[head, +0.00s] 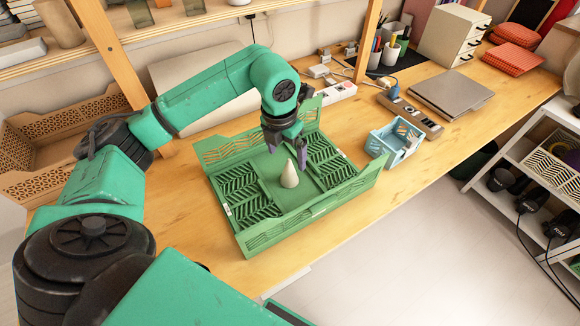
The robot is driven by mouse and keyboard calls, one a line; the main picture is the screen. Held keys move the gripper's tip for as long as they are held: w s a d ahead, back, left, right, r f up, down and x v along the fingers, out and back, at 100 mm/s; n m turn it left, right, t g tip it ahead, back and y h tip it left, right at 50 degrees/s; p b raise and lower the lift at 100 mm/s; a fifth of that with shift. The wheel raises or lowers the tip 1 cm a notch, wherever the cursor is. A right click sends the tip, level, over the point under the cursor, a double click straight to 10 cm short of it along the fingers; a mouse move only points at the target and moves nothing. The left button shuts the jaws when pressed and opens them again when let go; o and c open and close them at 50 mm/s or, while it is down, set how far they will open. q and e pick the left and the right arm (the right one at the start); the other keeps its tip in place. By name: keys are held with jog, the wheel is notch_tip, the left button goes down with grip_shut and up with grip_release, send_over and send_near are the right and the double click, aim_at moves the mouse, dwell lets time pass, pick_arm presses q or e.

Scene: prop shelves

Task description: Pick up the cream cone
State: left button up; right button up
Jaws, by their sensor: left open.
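The cream cone (289,175) stands upright, point up, on the floor of a green crate (247,240) with slatted walls. The crate rests on the wooden table. My left gripper (287,160) reaches in from the left and points down into the crate, just behind and above the cone. Its jaws are open, with one dark finger showing right of the cone's tip. My right gripper is not in view.
A small light-blue basket (393,143) stands right of the crate. Power strips (410,117), a closed laptop (451,94) and a drawer box (452,37) lie farther right. A wooden post (368,40) rises behind. A brown crate (60,130) is at left. Bare table lies before the basket.

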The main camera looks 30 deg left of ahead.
aim_at(289, 172)
pick_arm(q)
jog(key=f, duration=0.3)
jog(key=shift+w+a+f+p, duration=0.1)
jog(key=shift+w+f+p, duration=0.1)
jog(key=shift+f+p, duration=0.15)
jog(key=f+p, duration=0.1)
jog(key=f, duration=0.1)
jog(key=w+f, duration=0.1)
jog(key=f, duration=0.2)
jog(key=shift+w+f+p, duration=0.15)
jog(key=shift+f+p, duration=0.15)
jog(key=shift+p, duration=0.1)
jog(key=shift+f, duration=0.35)
jog(key=shift+c, duration=0.2)
jog(key=c, duration=1.4)
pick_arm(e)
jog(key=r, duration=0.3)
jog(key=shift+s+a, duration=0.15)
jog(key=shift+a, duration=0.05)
pick_arm(q)
jog(key=shift+w, duration=0.1)
